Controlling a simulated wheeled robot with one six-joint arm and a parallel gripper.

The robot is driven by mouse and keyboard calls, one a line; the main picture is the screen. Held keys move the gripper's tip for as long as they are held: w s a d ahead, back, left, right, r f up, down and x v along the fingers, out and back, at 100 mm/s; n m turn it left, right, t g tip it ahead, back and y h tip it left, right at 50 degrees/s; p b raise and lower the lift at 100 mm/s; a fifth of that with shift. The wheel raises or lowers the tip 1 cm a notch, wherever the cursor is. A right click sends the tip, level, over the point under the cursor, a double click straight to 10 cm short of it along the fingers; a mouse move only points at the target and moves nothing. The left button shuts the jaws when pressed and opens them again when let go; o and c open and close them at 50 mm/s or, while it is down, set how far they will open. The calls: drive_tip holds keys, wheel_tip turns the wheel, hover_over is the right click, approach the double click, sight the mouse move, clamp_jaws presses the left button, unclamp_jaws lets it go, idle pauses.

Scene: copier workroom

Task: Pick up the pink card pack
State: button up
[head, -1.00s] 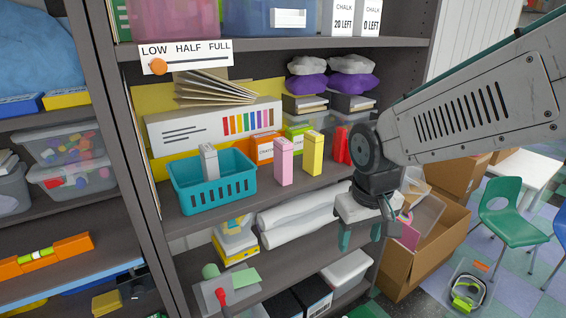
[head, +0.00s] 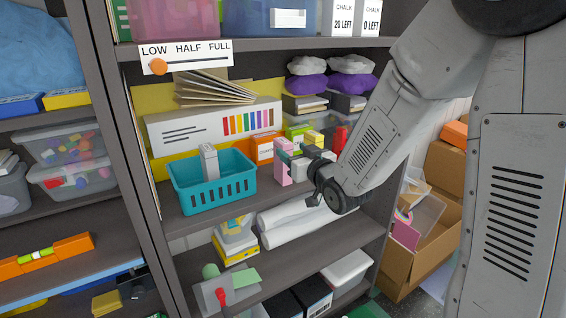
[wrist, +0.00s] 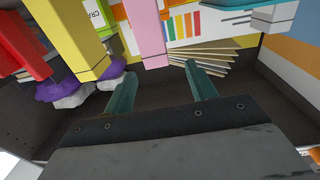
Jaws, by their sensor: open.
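The pink card pack (head: 280,174) stands upright on the middle shelf, right of the teal basket, partly covered by my gripper in the head view. In the wrist view the pink pack (wrist: 147,32) hangs into the picture from the top, just ahead of my fingertips and between them, nearer the left finger. My gripper (wrist: 160,69) is open and empty, with its two teal fingers apart. In the head view my gripper (head: 294,153) reaches in from the right at the pack's height. I cannot tell whether it touches the pack.
The teal basket (head: 213,190) with a grey pack (head: 209,160) in it stands to the left. A yellow pack (head: 313,137) stands close on the right, mostly hidden by my arm; it also shows in the wrist view (wrist: 78,40). A white box (head: 195,128) stands behind.

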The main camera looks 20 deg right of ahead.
sight(283, 141)
drive_tip(key=w, duration=0.5)
drive_tip(key=w+a, duration=0.1)
drive_tip(key=w, duration=0.1)
drive_tip(key=shift+w, duration=0.2)
clamp_jaws()
